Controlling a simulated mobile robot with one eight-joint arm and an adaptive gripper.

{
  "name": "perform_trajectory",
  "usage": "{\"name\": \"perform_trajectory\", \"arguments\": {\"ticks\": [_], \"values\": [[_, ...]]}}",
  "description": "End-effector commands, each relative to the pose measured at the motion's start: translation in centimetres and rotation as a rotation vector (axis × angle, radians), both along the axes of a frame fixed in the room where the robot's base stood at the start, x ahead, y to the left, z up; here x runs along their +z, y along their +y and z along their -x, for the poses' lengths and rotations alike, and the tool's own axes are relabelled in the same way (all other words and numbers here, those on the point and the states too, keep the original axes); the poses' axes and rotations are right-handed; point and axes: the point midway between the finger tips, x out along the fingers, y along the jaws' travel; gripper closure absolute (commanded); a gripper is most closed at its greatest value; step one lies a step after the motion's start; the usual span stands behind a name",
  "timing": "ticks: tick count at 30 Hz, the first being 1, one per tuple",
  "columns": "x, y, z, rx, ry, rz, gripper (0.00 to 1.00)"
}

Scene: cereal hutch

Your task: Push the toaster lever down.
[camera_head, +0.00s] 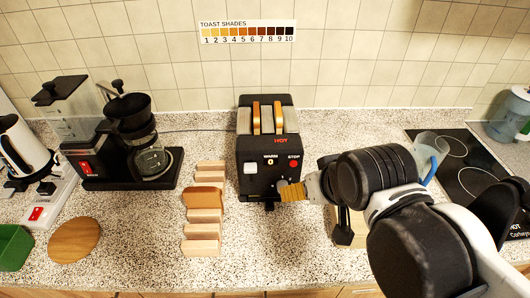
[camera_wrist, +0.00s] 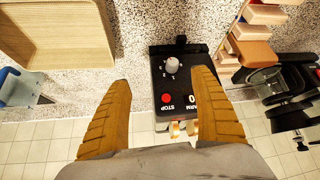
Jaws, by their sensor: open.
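The black toaster (camera_head: 285,155) stands on the counter with two slices of toast (camera_head: 256,118) upright in its slots. Its front has a grey knob, a red STOP button and a WARM control; it also shows inverted in the wrist view (camera_wrist: 159,92). A dark tab, seemingly the lever (camera_wrist: 181,42), sticks out at its front edge. My gripper (camera_head: 292,191) is at the toaster's front right, by the knob. In the wrist view my gripper (camera_wrist: 161,79) has its yellow fingers apart, nothing held. The knob (camera_wrist: 172,65) lies between their lines of sight; contact cannot be told.
A wooden rack (camera_head: 203,229) with a bread slice stands left of the toaster. A coffee maker (camera_head: 130,140) is farther left. A wooden tray (camera_wrist: 50,35) lies on the toaster's other side, mostly hidden by my arm in the head view. A cooktop (camera_head: 465,165) is at right.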

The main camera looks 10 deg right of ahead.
Motion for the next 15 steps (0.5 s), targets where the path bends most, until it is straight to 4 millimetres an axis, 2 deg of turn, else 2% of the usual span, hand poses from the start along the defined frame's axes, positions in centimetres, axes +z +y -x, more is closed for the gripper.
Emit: {"name": "perform_trajectory", "arguments": {"ticks": [1,6,7,15], "values": [[0.4,0.1,-0.2,-0.002,0.006,-0.004,0.43],[2.7,1.2,-1.5,-0.041,0.070,-0.044,0.95],[3.2,1.6,-1.9,-0.053,0.088,-0.054,1.00],[7.1,5.4,-5.8,-0.212,0.288,-0.127,1.00]]}}
